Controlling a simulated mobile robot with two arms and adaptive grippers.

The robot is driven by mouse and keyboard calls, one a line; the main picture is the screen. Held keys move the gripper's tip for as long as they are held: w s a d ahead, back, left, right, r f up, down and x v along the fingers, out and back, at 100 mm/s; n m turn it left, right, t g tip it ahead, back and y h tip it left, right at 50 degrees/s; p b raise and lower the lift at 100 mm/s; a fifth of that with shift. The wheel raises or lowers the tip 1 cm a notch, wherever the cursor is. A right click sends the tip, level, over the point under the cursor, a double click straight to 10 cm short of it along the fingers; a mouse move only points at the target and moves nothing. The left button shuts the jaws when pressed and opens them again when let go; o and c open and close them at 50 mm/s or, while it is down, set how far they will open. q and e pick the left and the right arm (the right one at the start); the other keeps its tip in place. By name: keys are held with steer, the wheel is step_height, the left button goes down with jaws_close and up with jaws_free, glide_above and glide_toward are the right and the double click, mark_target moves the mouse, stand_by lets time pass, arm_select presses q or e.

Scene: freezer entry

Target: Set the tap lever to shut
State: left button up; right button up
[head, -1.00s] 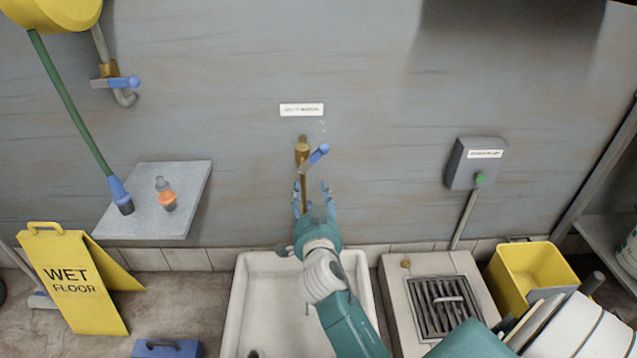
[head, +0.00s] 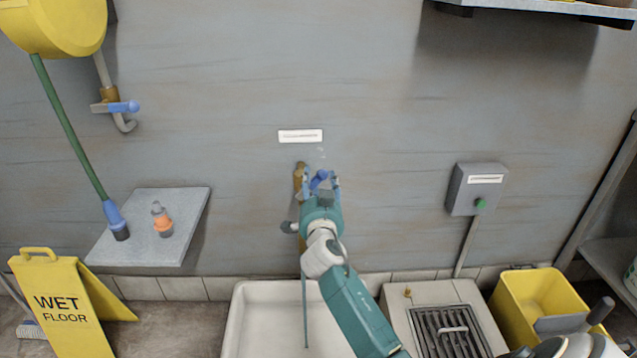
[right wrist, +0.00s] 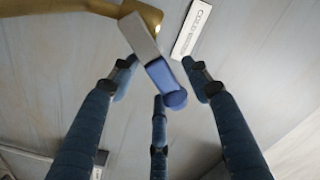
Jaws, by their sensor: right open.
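The tap (head: 299,182) is a brass fitting on the wall below a small white label. Its lever (head: 322,179) has a blue rounded end and sits between the fingers of my right gripper (head: 321,186). In the right wrist view the lever (right wrist: 160,73) runs from the brass tap (right wrist: 148,14) at the top, grey then blue, down to its knob. The three fingers of my right gripper (right wrist: 160,88) are spread around the blue end, open; whether any finger touches it I cannot tell. My arm hides part of the tap's lower body. My left gripper is not in view.
A white basin (head: 236,322) stands below the tap. Another tap with a blue lever (head: 123,107) is at the upper left. A grey shelf (head: 180,210) holds an orange-and-grey nozzle (head: 161,222). A grey switch box (head: 475,188) is on the wall at right.

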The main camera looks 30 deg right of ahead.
jaws_close()
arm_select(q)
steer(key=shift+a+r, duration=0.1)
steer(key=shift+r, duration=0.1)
arm_select(e)
steer(key=shift+f, duration=0.25)
